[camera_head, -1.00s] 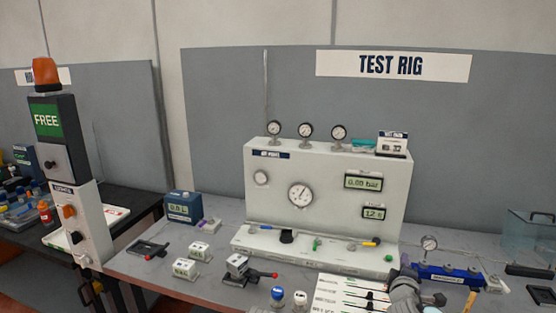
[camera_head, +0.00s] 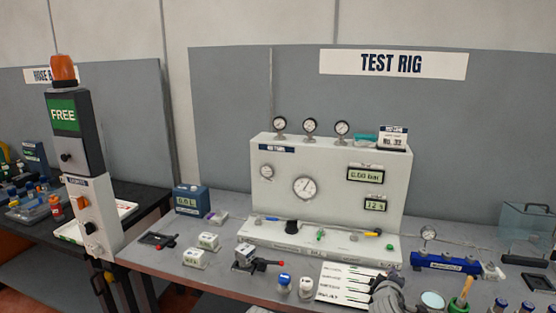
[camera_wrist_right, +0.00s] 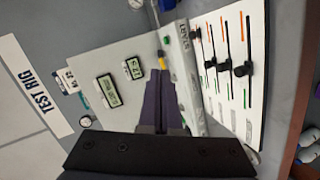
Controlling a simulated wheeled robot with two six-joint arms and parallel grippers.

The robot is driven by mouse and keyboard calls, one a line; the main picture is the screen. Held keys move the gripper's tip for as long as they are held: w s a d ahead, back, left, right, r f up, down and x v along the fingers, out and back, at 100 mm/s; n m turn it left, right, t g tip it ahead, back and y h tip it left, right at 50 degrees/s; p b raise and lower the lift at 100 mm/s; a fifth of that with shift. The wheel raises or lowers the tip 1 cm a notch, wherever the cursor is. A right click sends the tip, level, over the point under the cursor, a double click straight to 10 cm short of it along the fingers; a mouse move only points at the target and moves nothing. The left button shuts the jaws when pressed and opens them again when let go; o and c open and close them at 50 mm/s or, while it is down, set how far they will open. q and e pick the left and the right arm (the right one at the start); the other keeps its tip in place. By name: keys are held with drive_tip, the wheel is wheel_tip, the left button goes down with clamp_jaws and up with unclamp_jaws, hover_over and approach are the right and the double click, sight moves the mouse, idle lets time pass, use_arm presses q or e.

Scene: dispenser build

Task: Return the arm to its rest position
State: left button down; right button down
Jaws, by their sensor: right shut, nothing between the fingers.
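My right gripper (camera_wrist_right: 161,88) shows in the right wrist view with its two dark fingers closed together and nothing between them. It is in front of the white test rig, with the rig's front ledge and the white card beyond and beside it. In the head view a grey part at the bottom edge, by the card's right end, looks like my right arm; its fingers cannot be made out there. My left gripper is not in view. The test rig (camera_head: 325,180) stands at the back of the bench, its upper display (camera_head: 372,174) lit.
The white card (camera_head: 335,287) with black markers lies in front of the rig. A blue block (camera_head: 445,263) with a gauge is to the right. Small white blocks, bottles and a red-tipped lever stand on the left and front. A FREE signal post (camera_head: 75,150) rises at left.

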drive_tip(key=a+f+g, duration=0.1)
drive_tip(key=a+f, duration=0.1)
drive_tip(key=s+a+f+m+g+y, duration=0.1)
drive_tip(key=a+f, duration=0.1)
drive_tip(key=s+a+f+m+g+b, duration=0.1)
drive_tip(key=a+f, duration=0.1)
drive_tip(key=shift+f, duration=0.35)
drive_tip(key=s+a+f+m+g+y+b, duration=0.1)
drive_tip(key=s+a+f+g+y, duration=0.1)
drive_tip(key=s+a+f+g, duration=0.3)
drive_tip(key=s+a+f+m+g+y+b, duration=0.1)
drive_tip(key=s+a+f+g, duration=0.4)
drive_tip(key=s+a, duration=0.9)
drive_tip(key=shift+a+f+m+y, duration=0.6)
drive_tip(key=shift+a+f+y, duration=0.1)
drive_tip(key=shift+f, duration=0.15)
